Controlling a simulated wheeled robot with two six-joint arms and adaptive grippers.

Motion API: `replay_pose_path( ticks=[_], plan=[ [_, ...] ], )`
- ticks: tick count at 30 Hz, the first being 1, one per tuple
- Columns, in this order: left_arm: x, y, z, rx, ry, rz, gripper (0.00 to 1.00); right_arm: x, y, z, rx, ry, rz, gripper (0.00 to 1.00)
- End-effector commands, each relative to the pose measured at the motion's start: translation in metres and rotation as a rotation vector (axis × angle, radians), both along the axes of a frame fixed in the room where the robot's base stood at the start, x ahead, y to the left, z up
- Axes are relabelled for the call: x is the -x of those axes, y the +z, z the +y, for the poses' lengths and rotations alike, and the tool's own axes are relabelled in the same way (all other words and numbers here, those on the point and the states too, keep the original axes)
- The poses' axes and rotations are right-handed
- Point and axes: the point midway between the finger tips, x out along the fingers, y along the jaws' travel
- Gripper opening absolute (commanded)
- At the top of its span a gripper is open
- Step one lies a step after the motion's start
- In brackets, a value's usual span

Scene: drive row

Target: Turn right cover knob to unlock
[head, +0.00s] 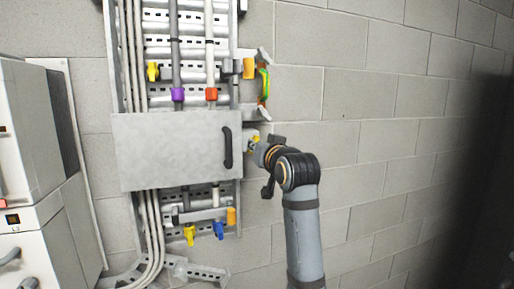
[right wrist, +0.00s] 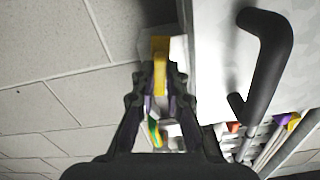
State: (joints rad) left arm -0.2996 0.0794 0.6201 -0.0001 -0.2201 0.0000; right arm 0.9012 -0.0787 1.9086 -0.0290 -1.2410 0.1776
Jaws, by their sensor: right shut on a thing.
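The grey cover (head: 165,152) is a flat closed-looking panel across the rack, with a black bar handle (head: 228,147) near its right side. The right cover knob (head: 254,141) is yellow and sits at the cover's right edge, partly hidden by my gripper. My right gripper (head: 261,152) reaches it from the right. In the right wrist view the yellow knob (right wrist: 160,52) stands between the fingertips of my right gripper (right wrist: 159,78), which is shut on it. The black handle (right wrist: 264,60) is to the right there. My left gripper is in neither view.
Pipes with purple (head: 178,94) and red (head: 211,94) fittings run above the cover. A green and yellow handle (head: 264,85) sticks out at upper right. Yellow (head: 189,235) and blue (head: 219,230) handles hang below. White cabinets (head: 35,170) stand at left. The block wall at right is clear.

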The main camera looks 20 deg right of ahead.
Motion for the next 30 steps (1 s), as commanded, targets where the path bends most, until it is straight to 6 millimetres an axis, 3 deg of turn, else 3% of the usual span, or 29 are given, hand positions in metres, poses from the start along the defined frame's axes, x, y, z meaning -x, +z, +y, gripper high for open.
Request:
replay_pose_path(
  ticks=[12,30],
  plan=[
    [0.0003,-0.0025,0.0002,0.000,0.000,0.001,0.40,0.0008,0.0032,-0.0003,0.199,-0.001,-0.015,0.00],
    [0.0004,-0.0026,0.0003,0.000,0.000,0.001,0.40,0.0010,0.0043,-0.0005,0.234,-0.002,-0.018,0.00]
  ],
)
